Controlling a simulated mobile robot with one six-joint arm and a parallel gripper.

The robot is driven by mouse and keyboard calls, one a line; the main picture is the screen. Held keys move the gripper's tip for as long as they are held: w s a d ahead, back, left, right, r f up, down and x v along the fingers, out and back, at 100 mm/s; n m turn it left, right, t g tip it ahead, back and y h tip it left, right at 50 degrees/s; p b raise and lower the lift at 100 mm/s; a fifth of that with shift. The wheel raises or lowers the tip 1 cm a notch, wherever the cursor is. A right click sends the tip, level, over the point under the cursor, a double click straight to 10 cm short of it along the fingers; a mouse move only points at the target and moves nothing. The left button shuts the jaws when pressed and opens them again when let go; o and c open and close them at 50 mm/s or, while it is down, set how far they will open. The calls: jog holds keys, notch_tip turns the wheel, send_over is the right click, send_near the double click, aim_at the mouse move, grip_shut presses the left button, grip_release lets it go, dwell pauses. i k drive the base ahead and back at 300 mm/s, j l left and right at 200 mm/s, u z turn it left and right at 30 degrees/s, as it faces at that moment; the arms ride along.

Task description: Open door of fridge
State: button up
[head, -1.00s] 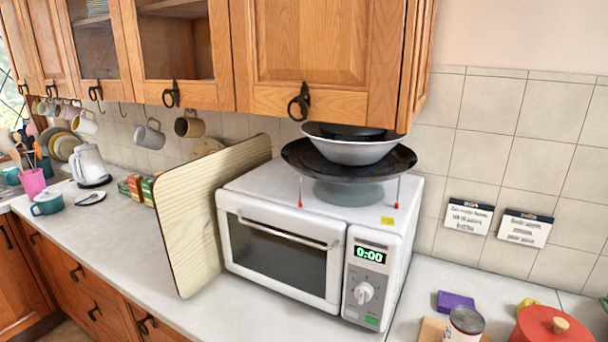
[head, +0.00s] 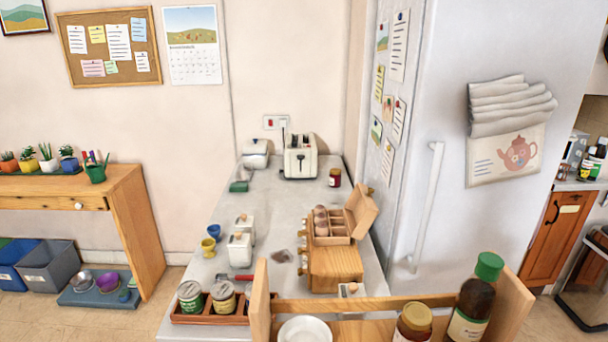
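The fridge (head: 455,60) is a tall pale grey-white cabinet right of centre in the head view. Its long white vertical handle (head: 428,205) stands near the edge between the narrow face with pinned notes and the broad face with the towel. No open gap shows, so the fridge door looks closed. The lower part of the fridge is hidden behind a wooden shelf in front. My gripper is not in view.
A wooden shelf with bottles (head: 474,290) stands in the foreground, below the handle. A counter (head: 205,270) with a toaster, jars and an egg box lies left of the fridge. Some floor (head: 545,320) shows at the lower right.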

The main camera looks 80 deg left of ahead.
aim_at(442, 228)
jog(key=u, duration=1.7)
jog(key=i+l, duration=0.3)
jog(key=u, duration=0.05)
